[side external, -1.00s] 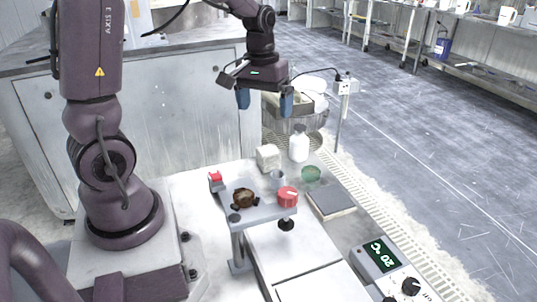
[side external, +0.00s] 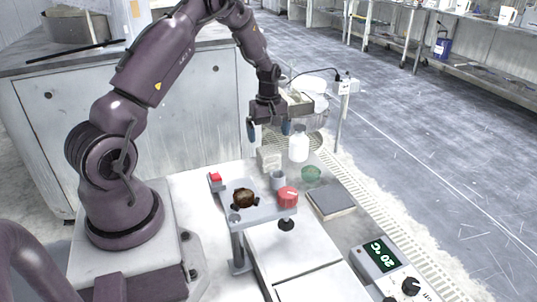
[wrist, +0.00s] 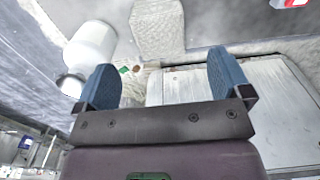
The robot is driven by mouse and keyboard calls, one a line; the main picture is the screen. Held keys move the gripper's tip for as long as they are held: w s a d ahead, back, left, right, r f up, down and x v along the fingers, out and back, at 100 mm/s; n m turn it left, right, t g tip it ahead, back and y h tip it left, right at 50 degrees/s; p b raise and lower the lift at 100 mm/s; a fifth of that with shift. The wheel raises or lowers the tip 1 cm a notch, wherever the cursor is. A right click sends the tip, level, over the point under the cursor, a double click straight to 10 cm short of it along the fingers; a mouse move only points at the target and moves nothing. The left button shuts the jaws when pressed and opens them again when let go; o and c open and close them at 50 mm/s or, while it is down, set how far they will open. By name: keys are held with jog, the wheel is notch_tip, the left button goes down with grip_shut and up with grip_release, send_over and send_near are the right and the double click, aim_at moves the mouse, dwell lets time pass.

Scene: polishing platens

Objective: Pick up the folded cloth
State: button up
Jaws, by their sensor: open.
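The folded cloth, as I take it, is the off-white block (side external: 269,158) at the back of the bench, left of the white bottle. In the wrist view this pale block (wrist: 157,28) shows at the top, beyond the fingertips and between their lines. My gripper (side external: 269,130) is just above the block in the side view, pointing down. Its two blue fingers are wide apart, and nothing shows between them in the wrist view (wrist: 160,74). I cannot tell the exact height gap.
A white bottle (side external: 299,146) stands close right of the block. A grey cup (side external: 278,179) and a green bowl (side external: 311,174) are in front. A flat grey slab (side external: 331,202) lies at right.

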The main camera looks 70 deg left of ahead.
aim_at(269, 150)
notch_tip(269, 150, down, 7)
jog(key=shift+r, duration=0.15)
dwell(0.4)
jog(key=c, duration=1)
